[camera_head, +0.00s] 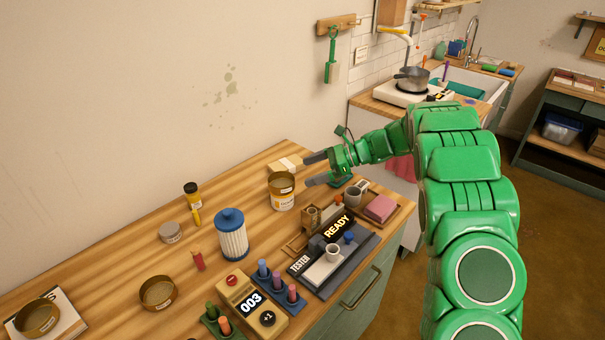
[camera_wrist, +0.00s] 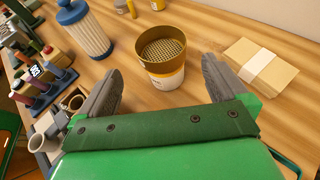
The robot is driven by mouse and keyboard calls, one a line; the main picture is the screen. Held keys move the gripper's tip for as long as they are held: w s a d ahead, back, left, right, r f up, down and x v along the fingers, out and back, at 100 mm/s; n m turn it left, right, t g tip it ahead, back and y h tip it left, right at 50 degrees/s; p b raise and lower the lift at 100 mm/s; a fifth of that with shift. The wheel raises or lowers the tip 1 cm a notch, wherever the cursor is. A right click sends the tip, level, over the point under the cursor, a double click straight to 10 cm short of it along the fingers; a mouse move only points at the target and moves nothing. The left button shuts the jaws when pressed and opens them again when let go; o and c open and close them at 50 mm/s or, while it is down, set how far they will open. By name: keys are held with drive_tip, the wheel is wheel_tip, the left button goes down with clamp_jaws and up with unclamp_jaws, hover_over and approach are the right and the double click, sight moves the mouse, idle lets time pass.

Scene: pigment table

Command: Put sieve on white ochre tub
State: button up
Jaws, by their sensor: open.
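A brass-coloured sieve (camera_head: 281,181) with a mesh sits on top of the white tub (camera_head: 283,202), which has a yellow-orange band. Both stand upright near the back edge of the wooden table. In the wrist view the sieve (camera_wrist: 164,46) is level on the tub (camera_wrist: 166,79), ahead of my fingers. My gripper (camera_head: 315,169) is open and empty, just right of the tub in the head view. Its two fingers (camera_wrist: 161,66) are spread wide, apart from sieve and tub. The tub's label is too small to read surely.
Two more brass round rims (camera_head: 158,293) and (camera_head: 38,318) lie on the table's left. A blue-lidded ribbed jar (camera_head: 231,236) stands left of the tub. A banded paper stack (camera_wrist: 262,65) lies behind. A tester (camera_head: 325,268) and small cups are at the front.

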drive_tip(key=shift+v, duration=0.85)
